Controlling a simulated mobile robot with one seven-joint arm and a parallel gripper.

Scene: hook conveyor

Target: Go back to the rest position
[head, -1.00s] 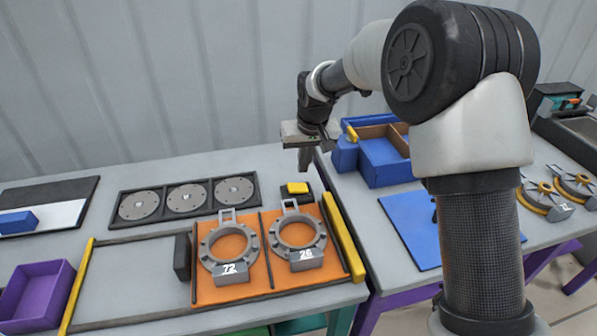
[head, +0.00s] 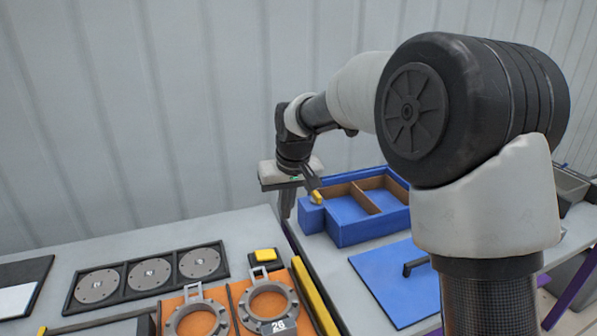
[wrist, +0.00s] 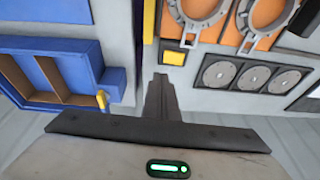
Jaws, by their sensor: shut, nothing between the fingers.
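My gripper (head: 287,203) hangs from my arm above the back of the tables, near the gap between them. Its fingers point down and are shut with nothing between them. In the wrist view my gripper (wrist: 160,80) shows as dark closed fingers over the grey surface near the table gap. It is apart from the yellow button (head: 266,255) and the blue divided box (head: 352,228), and touches neither.
Several grey discs lie in a black tray (head: 112,303) on the left table. Grey ring parts (head: 268,287) sit on orange plates by a yellow bar (head: 315,296). A blue mat with a black handle (head: 395,282) lies on the right table. The wall stands close behind.

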